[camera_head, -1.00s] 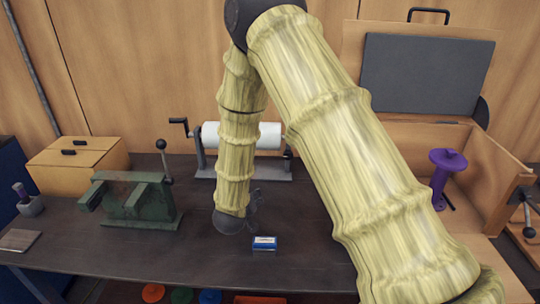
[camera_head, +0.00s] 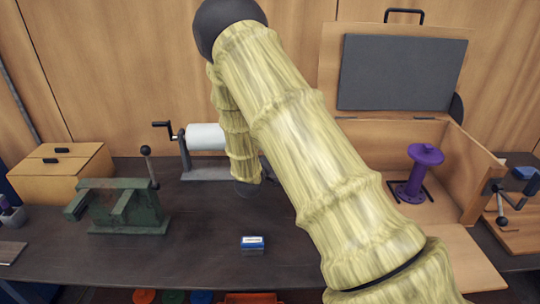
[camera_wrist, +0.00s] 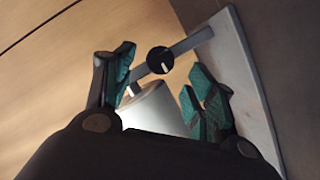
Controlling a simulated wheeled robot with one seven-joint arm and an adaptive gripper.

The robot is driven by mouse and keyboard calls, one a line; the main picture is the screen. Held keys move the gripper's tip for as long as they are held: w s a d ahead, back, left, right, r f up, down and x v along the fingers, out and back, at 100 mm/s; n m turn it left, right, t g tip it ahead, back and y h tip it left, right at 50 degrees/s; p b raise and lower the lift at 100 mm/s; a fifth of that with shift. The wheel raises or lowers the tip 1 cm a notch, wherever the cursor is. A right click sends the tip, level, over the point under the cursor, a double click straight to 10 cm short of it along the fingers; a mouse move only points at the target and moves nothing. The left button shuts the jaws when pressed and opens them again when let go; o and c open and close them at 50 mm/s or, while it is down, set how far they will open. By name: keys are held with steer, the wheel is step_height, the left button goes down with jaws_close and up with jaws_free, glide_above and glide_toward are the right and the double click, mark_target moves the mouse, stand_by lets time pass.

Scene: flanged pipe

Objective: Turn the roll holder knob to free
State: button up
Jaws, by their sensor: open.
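The roll holder has a grey upright frame (camera_head: 186,155), a crank (camera_head: 165,128) at its left and a white roll (camera_head: 206,137). Its right side is behind my arm in the head view. In the wrist view a small round black knob (camera_wrist: 160,60) with a pale mark sits on a grey bar of the holder, with the white roll (camera_wrist: 155,108) beyond. My gripper (camera_wrist: 160,76) is open, its teal-padded fingers on either side of the knob in the picture. No contact with the knob shows. My gripper's fingers are hidden in the head view.
A blue-and-white box (camera_head: 252,243) lies on the dark bench (camera_head: 190,262). A green vise (camera_head: 125,208) and a wooden box (camera_head: 60,175) are at left. At right stands an open wooden case (camera_head: 480,170) with a purple spool (camera_head: 415,175) in it. The bench front centre is mostly clear.

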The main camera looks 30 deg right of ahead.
steer(key=shift+p+x, duration=0.45)
steer(key=shift+x, duration=1.4)
steer(key=c, duration=1)
steer(key=shift+c, duration=0.2)
steer(key=shift+d+m+y+b, duration=0.1)
steer(key=shift+m+y+b, duration=0.2)
steer(key=shift+m+b, duration=0.2)
steer(key=o, duration=1)
steer(key=shift+o, duration=0.2)
